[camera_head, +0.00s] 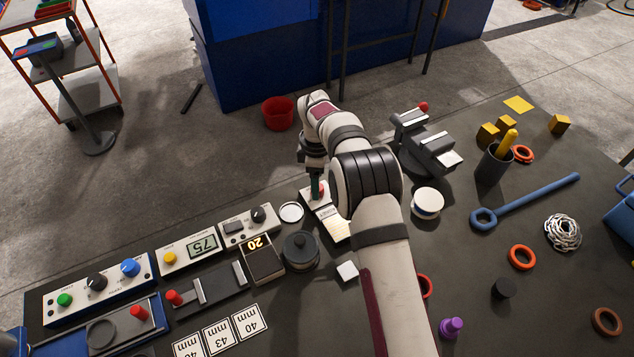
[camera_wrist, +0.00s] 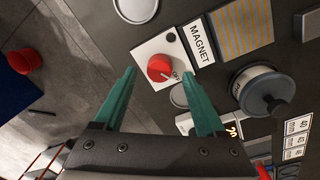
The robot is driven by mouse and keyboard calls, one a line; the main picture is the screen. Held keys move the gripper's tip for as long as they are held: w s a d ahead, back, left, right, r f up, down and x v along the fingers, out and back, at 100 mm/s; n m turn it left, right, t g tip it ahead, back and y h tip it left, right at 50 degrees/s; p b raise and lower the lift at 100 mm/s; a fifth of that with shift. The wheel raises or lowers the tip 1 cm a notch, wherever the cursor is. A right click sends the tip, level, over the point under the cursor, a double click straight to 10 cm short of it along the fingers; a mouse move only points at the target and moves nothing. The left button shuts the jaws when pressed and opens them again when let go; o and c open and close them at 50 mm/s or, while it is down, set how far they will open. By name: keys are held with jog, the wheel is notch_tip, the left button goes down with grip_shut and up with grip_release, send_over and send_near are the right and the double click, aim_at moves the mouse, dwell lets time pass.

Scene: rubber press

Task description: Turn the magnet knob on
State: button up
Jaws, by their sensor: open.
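The red magnet knob (camera_wrist: 160,68) sits on a white plate with a black MAGNET label (camera_wrist: 199,43) in the wrist view. A line on the knob points down and right toward lettering that seems to read OFF. My gripper (camera_wrist: 166,84) is open, with its two green fingers on either side of the knob and apart from it. In the head view my gripper (camera_head: 318,186) is over the white magnet panel (camera_head: 335,226), and my arm hides part of it.
A grey vise (camera_head: 424,140) and a white-topped cup (camera_head: 427,201) stand to the right of my arm.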

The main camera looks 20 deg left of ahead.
jog(key=shift+f, duration=0.9)
grip_shut()
